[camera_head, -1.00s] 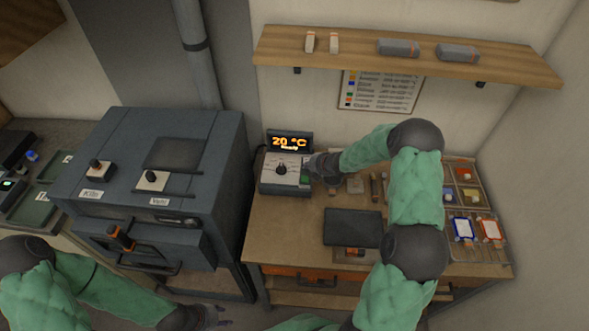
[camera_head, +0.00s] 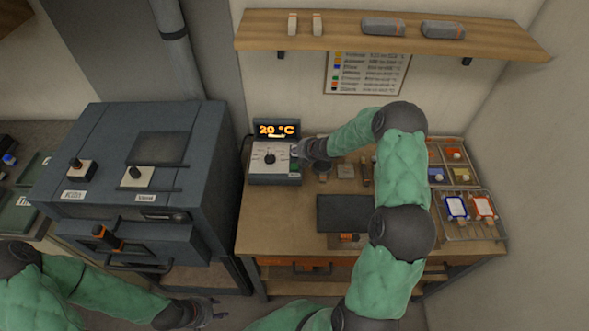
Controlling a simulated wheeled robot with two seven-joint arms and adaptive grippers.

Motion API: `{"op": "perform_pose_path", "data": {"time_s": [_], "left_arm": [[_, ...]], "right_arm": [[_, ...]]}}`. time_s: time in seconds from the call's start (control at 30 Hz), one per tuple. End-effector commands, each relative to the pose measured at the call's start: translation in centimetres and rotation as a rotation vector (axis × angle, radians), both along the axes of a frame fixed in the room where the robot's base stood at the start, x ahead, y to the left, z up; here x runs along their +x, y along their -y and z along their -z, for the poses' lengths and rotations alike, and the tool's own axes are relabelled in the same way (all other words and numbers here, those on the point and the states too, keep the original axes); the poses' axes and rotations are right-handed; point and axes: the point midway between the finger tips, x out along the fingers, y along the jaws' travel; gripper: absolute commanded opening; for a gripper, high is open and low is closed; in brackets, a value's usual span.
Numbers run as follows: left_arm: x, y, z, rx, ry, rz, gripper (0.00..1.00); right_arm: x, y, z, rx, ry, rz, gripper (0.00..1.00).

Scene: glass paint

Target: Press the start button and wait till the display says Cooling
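The control box (camera_head: 265,168) stands at the back left of the wooden workbench, with a black dial and a green button (camera_head: 295,164) on its right side. The display (camera_head: 277,129) above it reads 20 °C in orange, with a smaller line under it too blurred to read. My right gripper (camera_head: 300,152) is at the box's right edge, beside the green button. I cannot tell whether it touches the button, nor whether its fingers are open or shut. My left gripper (camera_head: 216,312) hangs low in front of the kiln and bench, empty, its fingers apart.
The grey kiln (camera_head: 165,120) with an orange-handled door stands left of the workbench (camera_head: 275,225). A dark plate (camera_head: 345,213) lies on the bench. Trays of coloured pieces (camera_head: 470,203) are at its right. A wall shelf (camera_head: 345,30) and a colour chart (camera_head: 366,73) are above.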

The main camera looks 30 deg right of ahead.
Motion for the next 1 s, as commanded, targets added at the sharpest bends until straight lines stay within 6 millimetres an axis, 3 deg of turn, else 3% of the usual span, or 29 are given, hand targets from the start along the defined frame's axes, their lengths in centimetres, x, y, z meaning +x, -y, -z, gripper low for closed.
{"op": "perform_pose_path", "data": {"time_s": [0.1, 0.4, 1.0], "left_arm": [[0.0, 0.0, 1.8, 0.000, 0.000, 0.000, 0.40], [0.0, 0.0, 4.7, 0.000, 0.000, 0.000, 0.40], [0.0, 0.0, 5.3, 0.000, 0.000, 0.000, 0.40]], "right_arm": [[0.0, 0.0, 2.1, 0.001, -0.001, 0.001, 0.00], [0.0, 0.0, 5.5, 0.001, 0.000, 0.001, 0.00], [0.0, 0.0, 6.2, 0.000, 0.000, 0.000, 0.00]]}}
